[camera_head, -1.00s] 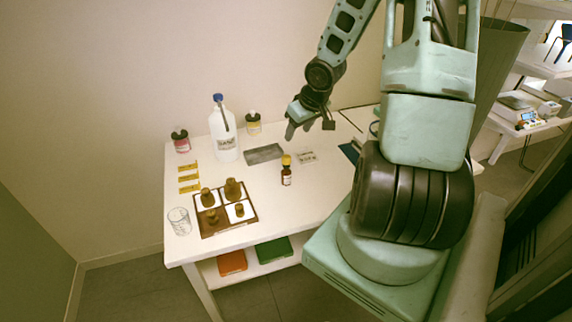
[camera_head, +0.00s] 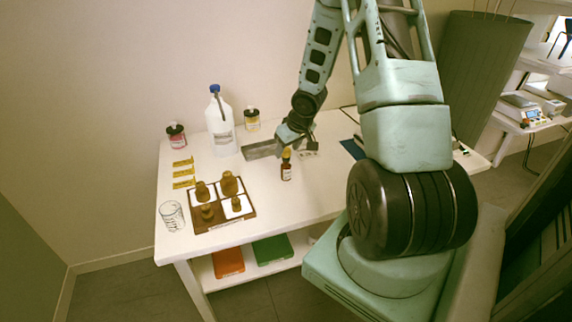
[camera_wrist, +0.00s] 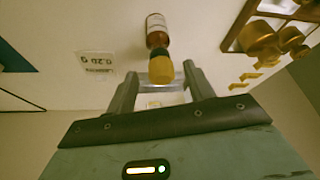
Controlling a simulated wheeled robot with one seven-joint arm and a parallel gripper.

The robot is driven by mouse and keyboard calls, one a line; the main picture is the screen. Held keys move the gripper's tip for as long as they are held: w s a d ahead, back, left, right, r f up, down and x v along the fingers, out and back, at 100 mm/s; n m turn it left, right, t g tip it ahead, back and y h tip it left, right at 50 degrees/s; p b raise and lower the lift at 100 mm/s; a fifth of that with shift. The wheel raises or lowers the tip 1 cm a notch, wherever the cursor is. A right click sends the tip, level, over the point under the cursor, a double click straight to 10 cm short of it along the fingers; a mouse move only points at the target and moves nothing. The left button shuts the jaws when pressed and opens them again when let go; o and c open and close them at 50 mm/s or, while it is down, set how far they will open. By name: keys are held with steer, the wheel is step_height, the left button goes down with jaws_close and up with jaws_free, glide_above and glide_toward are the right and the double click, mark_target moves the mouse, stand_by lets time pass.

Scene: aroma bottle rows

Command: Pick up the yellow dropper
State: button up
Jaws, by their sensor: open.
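The yellow dropper (camera_head: 286,154) tops a small brown bottle (camera_head: 286,171) with a pale label, standing upright on the white table. In the wrist view the dropper's yellow bulb (camera_wrist: 161,71) shows between the two fingertips, and the brown bottle (camera_wrist: 156,28) extends beyond them. My gripper (camera_head: 292,149) is open at the dropper's height in the head view, and its fingers (camera_wrist: 160,77) also show in the wrist view. There is a gap on each side of the bulb. I cannot tell exactly how far the fingers reach along it.
Left of the dropper, a brown tray (camera_head: 246,216) holds several amber bottles or stoppers. A glass beaker (camera_head: 172,216) stands beside it. The table's front is clear.

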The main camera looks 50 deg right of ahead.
steer(key=x, duration=0.3)
steer(key=shift+w+f+b, duration=0.1)
steer(key=shift+f+b, duration=0.2)
steer(key=shift+b, duration=0.05)
steer(key=c, duration=0.7)
steer(key=shift+r, duration=0.1)
steer(key=shift+r+p, duration=2.5)
steer(key=shift+r, duration=2.45)
